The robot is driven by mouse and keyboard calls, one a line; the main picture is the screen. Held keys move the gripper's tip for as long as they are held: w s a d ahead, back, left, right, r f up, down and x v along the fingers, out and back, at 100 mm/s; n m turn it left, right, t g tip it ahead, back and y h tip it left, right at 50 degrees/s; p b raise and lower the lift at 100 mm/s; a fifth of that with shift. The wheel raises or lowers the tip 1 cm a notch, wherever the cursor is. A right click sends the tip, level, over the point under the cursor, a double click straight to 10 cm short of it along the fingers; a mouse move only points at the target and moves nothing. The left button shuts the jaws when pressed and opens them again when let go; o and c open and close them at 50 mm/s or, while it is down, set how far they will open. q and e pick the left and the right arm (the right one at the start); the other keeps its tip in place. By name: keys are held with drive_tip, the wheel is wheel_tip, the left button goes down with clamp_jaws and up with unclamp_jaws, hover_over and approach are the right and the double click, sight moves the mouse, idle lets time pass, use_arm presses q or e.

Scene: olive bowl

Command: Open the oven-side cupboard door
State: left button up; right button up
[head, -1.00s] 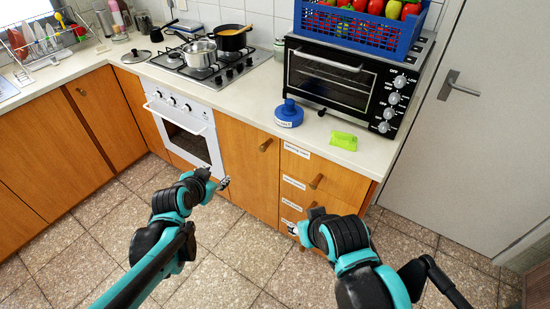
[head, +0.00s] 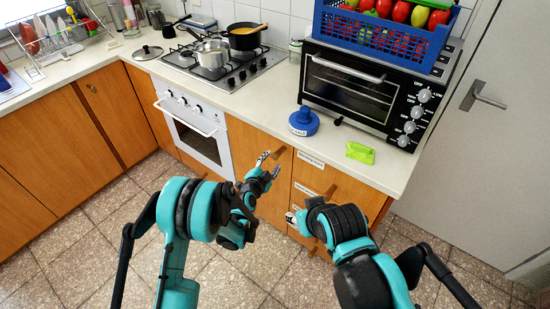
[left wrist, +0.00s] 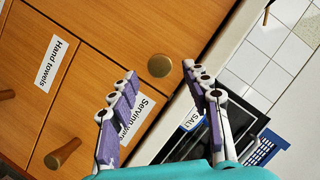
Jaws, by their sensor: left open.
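The oven-side cupboard door (head: 247,138) is a plain wooden panel just right of the white oven (head: 196,133), and it is shut. Its round wooden knob (head: 279,152) sits near its upper right corner. My left gripper (head: 267,170) is open in front of the door, close to the knob. In the left wrist view the knob (left wrist: 160,66) shows in the gap between the spread fingertips of my left gripper (left wrist: 158,80), with nothing held. My right gripper (head: 292,217) is low by the drawers, mostly hidden behind its own arm.
Labelled drawers (head: 315,177) with wooden knobs are right of the door. The counter above holds a blue round object (head: 304,122), a green item (head: 360,153) and a black toaster oven (head: 352,90) under a blue fruit crate (head: 380,38). Tiled floor (head: 80,265) is clear at left.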

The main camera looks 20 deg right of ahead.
sight(274, 158)
use_arm(q)
drive_tip(key=shift+b+x, duration=0.45)
drive_tip(key=shift+x, duration=1.9)
clamp_jaws()
drive_tip(key=shift+a, duration=0.1)
